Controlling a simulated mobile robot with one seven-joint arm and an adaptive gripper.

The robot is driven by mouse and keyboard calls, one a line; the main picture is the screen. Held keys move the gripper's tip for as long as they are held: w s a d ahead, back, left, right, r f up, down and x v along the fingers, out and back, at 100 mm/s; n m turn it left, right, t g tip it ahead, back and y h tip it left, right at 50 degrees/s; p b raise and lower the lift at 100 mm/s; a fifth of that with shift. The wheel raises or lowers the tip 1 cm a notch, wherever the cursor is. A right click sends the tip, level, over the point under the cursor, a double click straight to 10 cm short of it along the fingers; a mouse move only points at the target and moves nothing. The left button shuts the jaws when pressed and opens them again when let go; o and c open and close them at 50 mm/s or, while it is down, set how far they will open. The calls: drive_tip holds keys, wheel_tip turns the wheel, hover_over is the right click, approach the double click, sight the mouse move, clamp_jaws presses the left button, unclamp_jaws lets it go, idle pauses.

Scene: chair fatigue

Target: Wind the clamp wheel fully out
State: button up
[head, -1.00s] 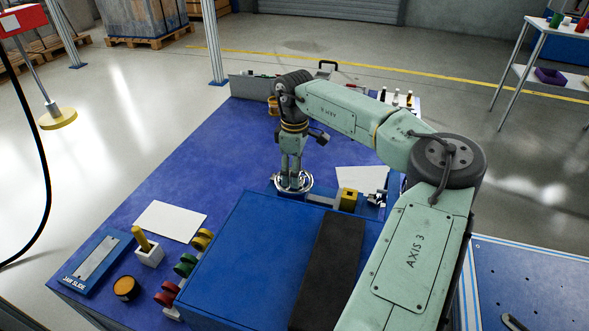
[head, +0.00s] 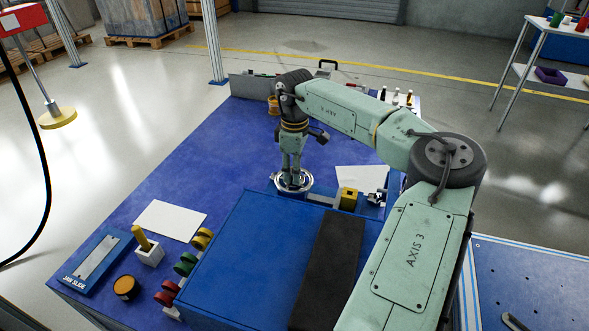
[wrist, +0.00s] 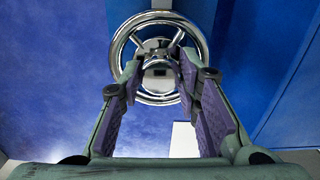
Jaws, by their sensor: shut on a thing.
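The clamp wheel (head: 306,184) is a shiny chrome ring with spokes, at the far end of the blue box on the table. In the wrist view the wheel (wrist: 119,42) fills the top middle, with a bright hub at its centre. My gripper (head: 293,178) points down onto the wheel from above. In the wrist view its two purple-padded fingers (wrist: 157,72) reach inside the ring and close on the hub. The fingertips hide part of the hub and the near rim.
A blue box (head: 240,250) with a black pad (head: 330,265) stands in front of the wheel. A yellow block (head: 348,199) sits just right of it. Coloured knobs (head: 186,265), a white card (head: 170,221) and a jaw slide panel (head: 97,258) lie at left. The blue table's far left is clear.

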drive_tip(key=shift+n, duration=0.3)
